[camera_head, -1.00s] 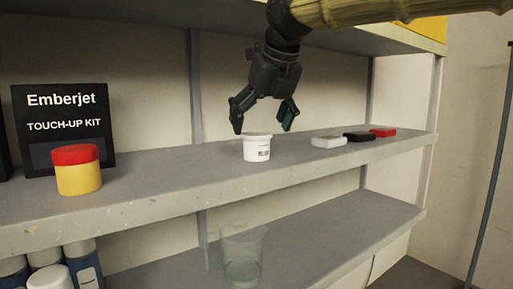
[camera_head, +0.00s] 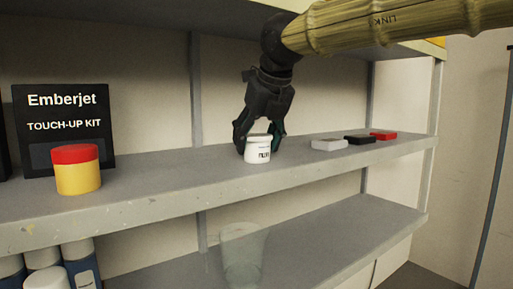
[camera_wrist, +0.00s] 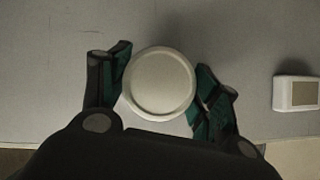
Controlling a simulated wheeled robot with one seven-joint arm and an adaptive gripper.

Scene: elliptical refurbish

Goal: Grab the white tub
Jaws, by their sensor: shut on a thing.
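My gripper (camera_head: 258,142) has come down around the tub from above and behind, with a finger on each side. The wrist view shows my gripper (camera_wrist: 160,90) with its green-padded fingers shut on the tub. The tub looks slightly tilted in the head view, and I cannot tell whether it is clear of the shelf.
A yellow jar with a red lid (camera_head: 77,170) and a black Emberjet box (camera_head: 64,128) stand to the left. White (camera_head: 328,144), black (camera_head: 360,139) and red (camera_head: 383,134) small boxes lie to the right. A clear glass (camera_head: 243,255) stands on the lower shelf.

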